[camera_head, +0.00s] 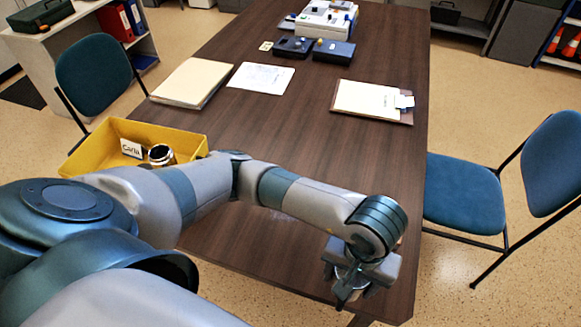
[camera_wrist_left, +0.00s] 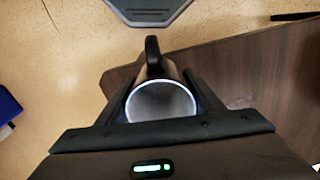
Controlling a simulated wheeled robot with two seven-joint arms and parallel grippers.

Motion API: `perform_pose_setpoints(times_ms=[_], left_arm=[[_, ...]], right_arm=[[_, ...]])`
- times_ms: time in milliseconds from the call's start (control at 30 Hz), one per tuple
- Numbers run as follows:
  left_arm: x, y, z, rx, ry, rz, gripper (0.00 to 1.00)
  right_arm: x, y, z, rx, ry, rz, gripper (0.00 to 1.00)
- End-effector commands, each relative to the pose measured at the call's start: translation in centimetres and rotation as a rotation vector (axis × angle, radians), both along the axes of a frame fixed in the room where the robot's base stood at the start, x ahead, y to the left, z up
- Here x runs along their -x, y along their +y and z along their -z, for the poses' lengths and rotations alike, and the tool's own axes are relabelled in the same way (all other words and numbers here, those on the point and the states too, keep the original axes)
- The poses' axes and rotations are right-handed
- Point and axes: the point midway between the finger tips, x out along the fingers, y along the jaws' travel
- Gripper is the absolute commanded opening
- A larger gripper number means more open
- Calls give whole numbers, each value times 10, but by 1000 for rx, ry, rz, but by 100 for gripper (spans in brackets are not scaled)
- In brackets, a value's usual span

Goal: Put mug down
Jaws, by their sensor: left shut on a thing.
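My left gripper (camera_head: 352,285) is over the near right corner of the brown table (camera_head: 290,235). In the left wrist view it is shut on a mug (camera_wrist_left: 160,103), with one finger on each side. In the head view the mug is mostly hidden by the gripper. I cannot tell whether its base touches the table. My right gripper is not in view.
A yellow bin (camera_head: 190,140) labelled Carla holds a metallic cup (camera_head: 161,155) at the table's left. Papers, a clipboard (camera_head: 366,100) and devices lie farther back. Blue chairs stand left (camera_head: 93,72) and right (camera_head: 464,192). The tabletop's middle is clear; the table edges are close to the gripper.

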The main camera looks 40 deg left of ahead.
Motion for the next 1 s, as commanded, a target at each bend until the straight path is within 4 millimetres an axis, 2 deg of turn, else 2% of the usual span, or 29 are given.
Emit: perform_pose_setpoints(times_ms=[167,267,400,533,700,1000], left_arm=[[-34,36,-20,-24,-6,42,30],[-55,61,-38,-33,-4,73,30],[-81,96,-70,-30,-1,112,30],[-97,120,-98,-13,-1,138,30],[-106,136,-120,6,-3,158,30],[-106,138,-123,11,-1,164,30]], right_arm=[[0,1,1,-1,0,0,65],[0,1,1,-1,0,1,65],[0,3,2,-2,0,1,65],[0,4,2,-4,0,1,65],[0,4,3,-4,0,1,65],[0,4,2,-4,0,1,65]])
